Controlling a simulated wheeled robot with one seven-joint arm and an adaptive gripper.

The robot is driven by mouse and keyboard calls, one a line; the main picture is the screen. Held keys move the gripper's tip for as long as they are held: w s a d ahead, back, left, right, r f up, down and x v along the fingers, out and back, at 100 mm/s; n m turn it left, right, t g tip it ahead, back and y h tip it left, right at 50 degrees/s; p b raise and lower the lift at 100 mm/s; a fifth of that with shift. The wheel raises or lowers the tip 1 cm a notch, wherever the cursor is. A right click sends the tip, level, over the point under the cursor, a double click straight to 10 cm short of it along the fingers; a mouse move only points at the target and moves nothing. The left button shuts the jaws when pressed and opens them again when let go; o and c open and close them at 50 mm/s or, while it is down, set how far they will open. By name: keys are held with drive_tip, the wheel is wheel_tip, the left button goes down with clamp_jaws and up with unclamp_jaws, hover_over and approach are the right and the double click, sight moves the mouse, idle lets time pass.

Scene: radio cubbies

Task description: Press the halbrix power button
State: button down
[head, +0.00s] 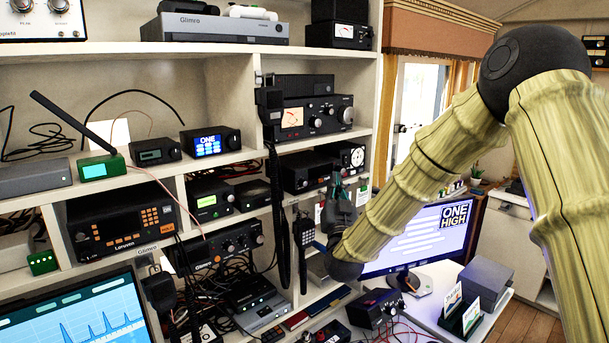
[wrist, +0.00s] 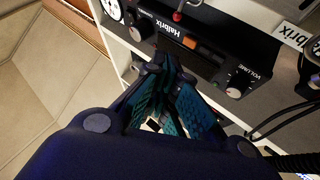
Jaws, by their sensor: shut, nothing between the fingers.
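The black Halbrix radio (wrist: 222,65) shows upside down in the wrist view, with its printed name, a small orange part (wrist: 204,48) and a VOLUME knob (wrist: 239,82). I cannot tell which part is the power button; some of the panel is hidden behind my fingers. My gripper (wrist: 166,72) is shut and empty, its tips close in front of the panel; contact cannot be told. In the head view my gripper (head: 338,178) is at the right end of the middle shelves, in front of a dark radio (head: 302,174) that appears to be the same one.
A small red-tipped part (wrist: 178,16) shows near the radio's upper edge in the wrist view. A white dial unit (head: 352,156) sits beside the radio. A handset (head: 304,232) and cords hang below. A monitor (head: 425,238) stands to the right of my gripper.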

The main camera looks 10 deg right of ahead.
drive_tip(key=shift+s+d+b, duration=0.35)
drive_tip(key=shift+s+d, duration=0.3)
drive_tip(key=shift+s, duration=0.3)
drive_tip(key=shift+s+d+b, duration=0.35)
drive_tip(key=shift+s+d, duration=0.3)
drive_tip(key=shift+s, duration=0.3)
drive_tip(key=shift+a, duration=0.1)
